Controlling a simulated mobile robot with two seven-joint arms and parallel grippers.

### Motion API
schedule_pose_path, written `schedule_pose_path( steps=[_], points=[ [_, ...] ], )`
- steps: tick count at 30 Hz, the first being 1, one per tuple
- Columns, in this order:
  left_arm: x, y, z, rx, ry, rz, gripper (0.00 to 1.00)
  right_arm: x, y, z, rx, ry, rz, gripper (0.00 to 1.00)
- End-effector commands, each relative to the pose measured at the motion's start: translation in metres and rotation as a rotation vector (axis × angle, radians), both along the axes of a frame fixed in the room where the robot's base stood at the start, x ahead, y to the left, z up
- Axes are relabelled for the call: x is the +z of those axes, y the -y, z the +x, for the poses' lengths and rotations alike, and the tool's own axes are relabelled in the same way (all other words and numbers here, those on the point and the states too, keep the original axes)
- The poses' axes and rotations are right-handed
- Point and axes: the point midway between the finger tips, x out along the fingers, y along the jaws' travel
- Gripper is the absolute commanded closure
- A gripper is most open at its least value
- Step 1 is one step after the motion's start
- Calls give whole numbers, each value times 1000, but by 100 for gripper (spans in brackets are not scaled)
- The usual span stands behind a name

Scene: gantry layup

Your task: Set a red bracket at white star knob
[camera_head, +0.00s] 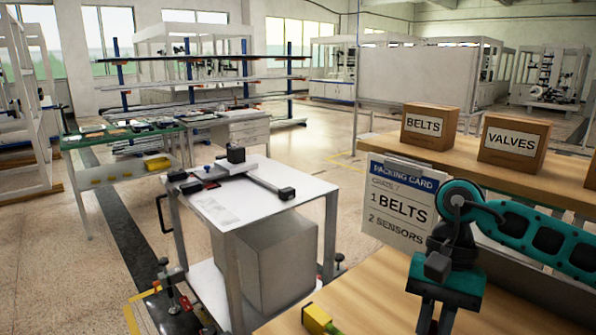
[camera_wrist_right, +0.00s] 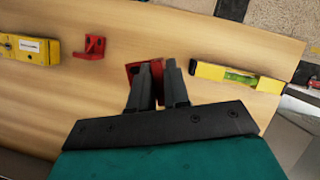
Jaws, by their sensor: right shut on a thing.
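My right gripper (camera_wrist_right: 157,68) is shut on a red bracket (camera_wrist_right: 133,72) over the wooden bench in the right wrist view; its fingers hide part of the bracket. A second red bracket (camera_wrist_right: 93,47) lies to the left, apart from the gripper. In the head view my right gripper (camera_head: 436,318) points down at the lower right, and what it holds is not visible there. My left gripper is not in view. I cannot make out a white star knob in either view.
The wooden bench (camera_wrist_right: 190,32) carries a yellow level (camera_wrist_right: 238,77) and a yellow labelled block (camera_wrist_right: 30,49). A white-topped cart (camera_head: 300,190) with a black-ended gantry (camera_head: 255,180) stands left of the bench. BELTS (camera_head: 430,127) and VALVES (camera_head: 512,142) boxes and a packing card (camera_head: 400,203) are behind.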

Motion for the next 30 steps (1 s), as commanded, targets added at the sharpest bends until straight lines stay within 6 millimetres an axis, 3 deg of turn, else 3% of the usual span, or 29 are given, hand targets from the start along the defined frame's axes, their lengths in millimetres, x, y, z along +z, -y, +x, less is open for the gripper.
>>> schedule_pose_path(
  steps=[6,12,19,24,30],
  points=[
    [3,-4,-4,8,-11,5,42,-7,1,4,283,2,-2,100],
    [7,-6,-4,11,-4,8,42,-13,3,6,447,2,0,100],
    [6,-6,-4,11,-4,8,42,-14,5,8,502,5,-1,100],
    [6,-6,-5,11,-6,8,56,-16,4,7,499,3,2,100],
    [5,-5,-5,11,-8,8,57,-16,4,7,498,2,3,100]
  ],
)
